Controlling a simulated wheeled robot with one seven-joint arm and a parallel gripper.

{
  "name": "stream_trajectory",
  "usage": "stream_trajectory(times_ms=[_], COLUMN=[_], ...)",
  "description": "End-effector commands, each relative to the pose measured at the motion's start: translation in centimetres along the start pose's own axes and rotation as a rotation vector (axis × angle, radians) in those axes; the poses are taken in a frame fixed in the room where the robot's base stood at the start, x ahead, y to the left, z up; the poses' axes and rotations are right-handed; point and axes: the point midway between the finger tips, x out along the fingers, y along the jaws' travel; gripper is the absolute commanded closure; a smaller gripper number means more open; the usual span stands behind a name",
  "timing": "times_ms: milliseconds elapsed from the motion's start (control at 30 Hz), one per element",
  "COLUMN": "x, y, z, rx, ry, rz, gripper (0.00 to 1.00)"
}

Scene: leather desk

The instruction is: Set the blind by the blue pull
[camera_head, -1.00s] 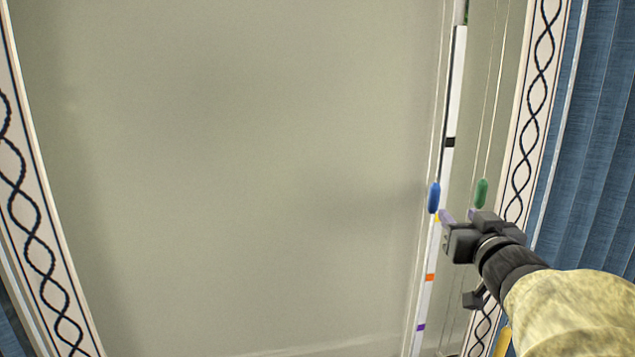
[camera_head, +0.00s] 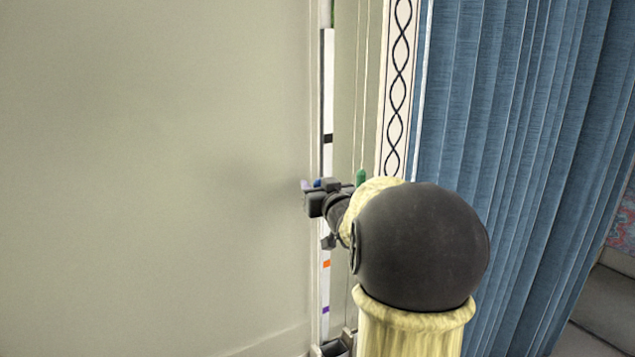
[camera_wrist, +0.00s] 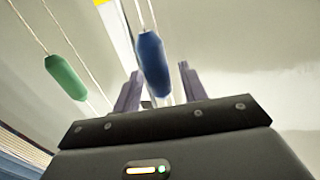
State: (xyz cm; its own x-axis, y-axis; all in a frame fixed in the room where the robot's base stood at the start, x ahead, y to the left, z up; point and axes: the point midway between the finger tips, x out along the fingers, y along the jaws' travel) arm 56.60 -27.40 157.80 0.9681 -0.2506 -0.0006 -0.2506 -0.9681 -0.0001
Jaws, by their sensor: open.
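The blue pull (camera_wrist: 153,62) hangs on its cord between the two open fingers of my gripper (camera_wrist: 157,85) in the wrist view. The fingers stand apart on either side of it, and no grip on it shows. In the head view only a small bit of the blue pull (camera_head: 318,183) shows at my gripper (camera_head: 312,186); the rest is hidden behind the jaws. The white strip (camera_head: 327,90) with black, orange and purple marks runs upright behind the gripper.
A green pull (camera_wrist: 66,77) hangs on its own cords to the left in the wrist view; it also shows in the head view (camera_head: 361,177), just right of my gripper. A patterned trim (camera_head: 398,90) and blue curtain (camera_head: 480,100) stand to the right. The pale surface at left is clear.

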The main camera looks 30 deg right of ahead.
Motion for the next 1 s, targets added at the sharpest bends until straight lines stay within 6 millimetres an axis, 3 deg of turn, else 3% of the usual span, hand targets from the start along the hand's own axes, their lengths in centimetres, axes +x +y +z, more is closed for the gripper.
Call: stream_trajectory(times_ms=[267,400,500,767,1000], x=[0.1,0.1,0.1,0.1,0.1], y=[0.0,0.0,0.0,0.0,0.0], z=[0.0,0.0,0.0,0.3,2.1], rx=[0.0,0.0,0.0,0.0,0.0], ry=[0.0,0.0,0.0,0.0,-0.001], rz=[0.0,0.0,0.0,0.0,0.001], gripper=[0.58,0.85,1.0,1.0,1.0])
